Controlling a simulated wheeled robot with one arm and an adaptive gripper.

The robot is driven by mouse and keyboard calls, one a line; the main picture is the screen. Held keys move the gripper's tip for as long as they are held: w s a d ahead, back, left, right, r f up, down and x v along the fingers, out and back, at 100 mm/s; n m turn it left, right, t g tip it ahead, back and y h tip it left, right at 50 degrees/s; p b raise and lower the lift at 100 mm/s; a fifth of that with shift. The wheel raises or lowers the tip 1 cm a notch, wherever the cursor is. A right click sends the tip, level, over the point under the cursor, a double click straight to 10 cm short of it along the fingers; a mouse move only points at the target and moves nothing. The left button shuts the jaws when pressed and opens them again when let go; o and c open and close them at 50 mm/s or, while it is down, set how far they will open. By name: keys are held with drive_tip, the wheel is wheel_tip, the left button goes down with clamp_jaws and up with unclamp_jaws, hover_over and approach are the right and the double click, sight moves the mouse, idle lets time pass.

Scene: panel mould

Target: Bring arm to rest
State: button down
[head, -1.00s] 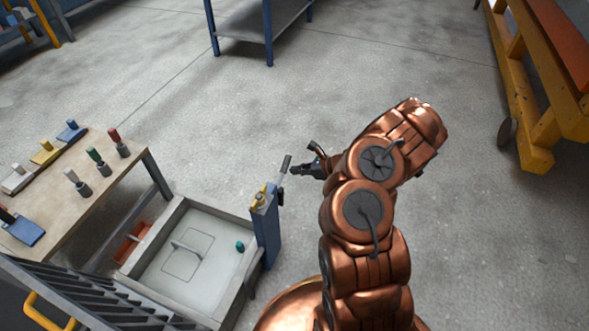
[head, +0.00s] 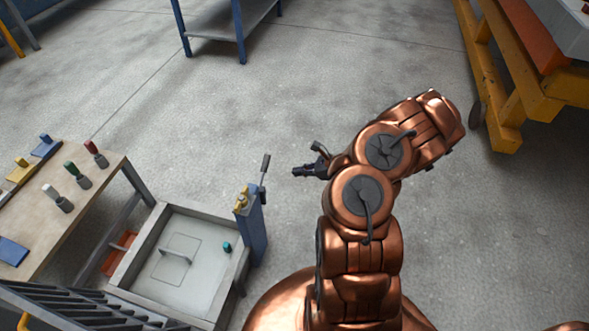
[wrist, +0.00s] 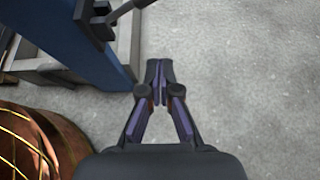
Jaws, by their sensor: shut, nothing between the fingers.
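My copper arm rises at the centre right of the head view, bent at its joints. My gripper (head: 297,171) points left, over open floor to the right of the blue post with the lever (head: 254,230). In the wrist view my gripper (wrist: 160,65) is shut, its fingertips together and nothing between them. The blue post (wrist: 75,35) stands to its upper left there, with a gap of floor between them.
A shallow grey mould tray (head: 225,287) with a handled panel and a small teal piece stands left of the post. A wooden table (head: 92,198) holds several coloured tools. A blue shelf (head: 212,22) and a yellow trestle (head: 508,139) stand farther off. Floor between is clear.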

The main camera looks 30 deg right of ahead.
drive_tip(key=shift+r, duration=0.1)
idle(0.3)
drive_tip(key=w+a+r+n+g+y+p, duration=0.1)
drive_tip(key=a+r+n+y+p, duration=0.2)
drive_tip(key=a+r, duration=0.5)
drive_tip(key=w+a+r+n+g+p, duration=0.25)
drive_tip(key=a+r+n, duration=0.2)
drive_tip(key=r, duration=0.65)
drive_tip(key=s+a+r+n+g+p, duration=0.2)
drive_tip(key=s+a+r+n+p, duration=0.3)
drive_tip(key=r, duration=0.4)
drive_tip(key=s+a+r+n+g+p, duration=0.2)
drive_tip(key=s+a+r+n+p, duration=0.15)
drive_tip(key=a+r, duration=0.5)
drive_tip(key=s+a+r+n+g+h+p, duration=0.35)
drive_tip(key=s+r+n+p, duration=0.3)
drive_tip(key=s+r, duration=0.5)
drive_tip(key=s+d+r+n+h+p, duration=0.2)
drive_tip(key=s+d+r+h+p, duration=0.1)
drive_tip(key=s+r, duration=0.3)
drive_tip(key=s+d+r+n+h+p, duration=0.3)
drive_tip(key=s+d+r+h+p, duration=0.1)
drive_tip(key=s, duration=0.5)
wheel_tip(320, 180, up, 3)
drive_tip(key=shift+d+f+p, duration=0.15)
drive_tip(key=shift+d+p, duration=0.35)
drive_tip(key=shift+p, duration=0.7)
drive_tip(key=shift+n, duration=0.25)
